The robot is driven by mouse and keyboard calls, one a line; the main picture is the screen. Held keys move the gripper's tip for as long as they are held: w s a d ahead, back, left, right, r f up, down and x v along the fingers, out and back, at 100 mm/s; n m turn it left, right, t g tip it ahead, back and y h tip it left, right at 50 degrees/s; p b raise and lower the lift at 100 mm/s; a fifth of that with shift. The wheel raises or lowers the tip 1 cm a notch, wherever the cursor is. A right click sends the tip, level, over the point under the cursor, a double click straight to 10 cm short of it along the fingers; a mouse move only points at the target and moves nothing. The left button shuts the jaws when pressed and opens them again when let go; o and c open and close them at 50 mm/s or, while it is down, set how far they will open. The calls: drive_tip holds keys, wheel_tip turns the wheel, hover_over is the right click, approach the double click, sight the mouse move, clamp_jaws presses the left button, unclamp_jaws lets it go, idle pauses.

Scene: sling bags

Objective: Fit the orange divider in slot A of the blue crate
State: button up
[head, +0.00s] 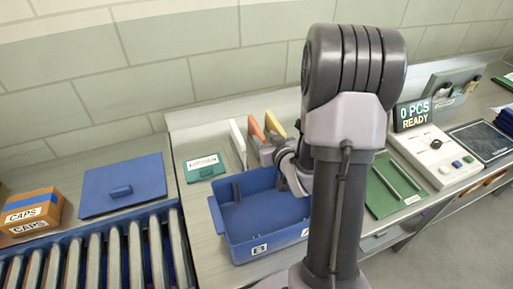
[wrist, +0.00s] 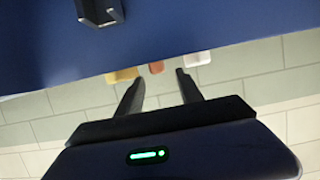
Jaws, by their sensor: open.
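The blue crate (head: 280,242) stands on the bench left of my arm, with white labels on its front wall; its floor looks empty where I see it. The orange divider (head: 256,132) stands upright behind the crate, between a white and a yellow divider. In the wrist view the orange divider (wrist: 156,67) shows as a small end beyond the fingers. My gripper (wrist: 158,80) is open, with nothing between its fingers. In the head view my arm partly hides the gripper and the crate's right side.
The white divider (head: 238,143) and yellow divider (head: 275,125) stand close beside the orange one. A blue lid-like panel (head: 123,187), a roller conveyor (head: 95,260) and a caps box (head: 30,212) lie left. A green mat (head: 392,190) and a counting scale (head: 437,158) are right.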

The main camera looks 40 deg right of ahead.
sight(261, 134)
drive_tip(key=b+x, duration=0.1)
drive_tip(key=x, duration=0.6)
drive_tip(key=shift+w+d+f, duration=0.15)
drive_tip(key=shift+w+f, duration=0.05)
drive_tip(key=shift+f, duration=0.05)
drive_tip(key=shift+s+r, duration=0.1)
clamp_jaws()
